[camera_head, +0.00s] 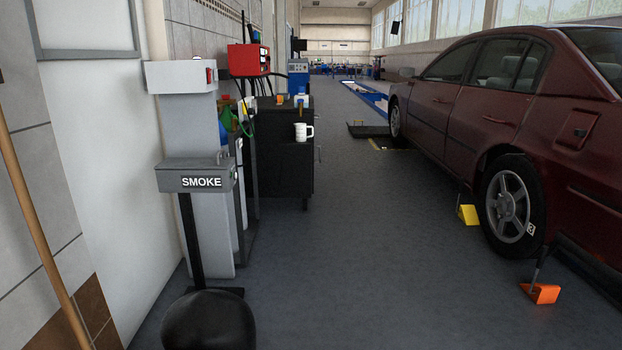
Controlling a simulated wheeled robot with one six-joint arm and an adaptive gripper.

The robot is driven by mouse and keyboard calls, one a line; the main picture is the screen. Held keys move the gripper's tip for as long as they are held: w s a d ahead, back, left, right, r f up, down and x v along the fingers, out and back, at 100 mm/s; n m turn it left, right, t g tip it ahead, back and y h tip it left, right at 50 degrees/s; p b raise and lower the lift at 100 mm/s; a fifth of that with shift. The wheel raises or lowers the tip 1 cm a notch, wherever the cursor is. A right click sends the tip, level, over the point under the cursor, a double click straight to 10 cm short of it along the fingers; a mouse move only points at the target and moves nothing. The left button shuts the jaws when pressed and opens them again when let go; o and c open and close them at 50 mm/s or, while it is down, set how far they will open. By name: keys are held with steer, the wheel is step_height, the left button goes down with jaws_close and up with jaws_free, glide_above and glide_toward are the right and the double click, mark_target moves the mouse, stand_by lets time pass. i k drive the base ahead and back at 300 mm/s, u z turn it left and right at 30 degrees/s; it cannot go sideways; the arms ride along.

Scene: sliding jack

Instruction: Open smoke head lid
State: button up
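The smoke head is a grey box (197,178) with white "SMOKE" lettering on its front, standing on a thin black post (191,240) at the left. Its lid (190,163) is the flat grey top, and it looks closed. A small upright piece (220,157) stands at the top's right end; I cannot tell what it is. My gripper is not in view, so its state and its distance from the lid do not show.
A tall grey cabinet (183,115) with a red switch stands right behind the smoke head. A black cart (284,150) bearing a white mug (303,132) is farther back. A dark red car (500,130) with wheel chocks is at right. The floor between is clear.

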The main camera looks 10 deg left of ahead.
mark_target(218, 162)
steer(key=u, duration=0.35)
steer(key=i, duration=1.8)
steer(key=u, duration=0.6)
steer(key=i, duration=0.7)
steer(key=u, duration=0.15)
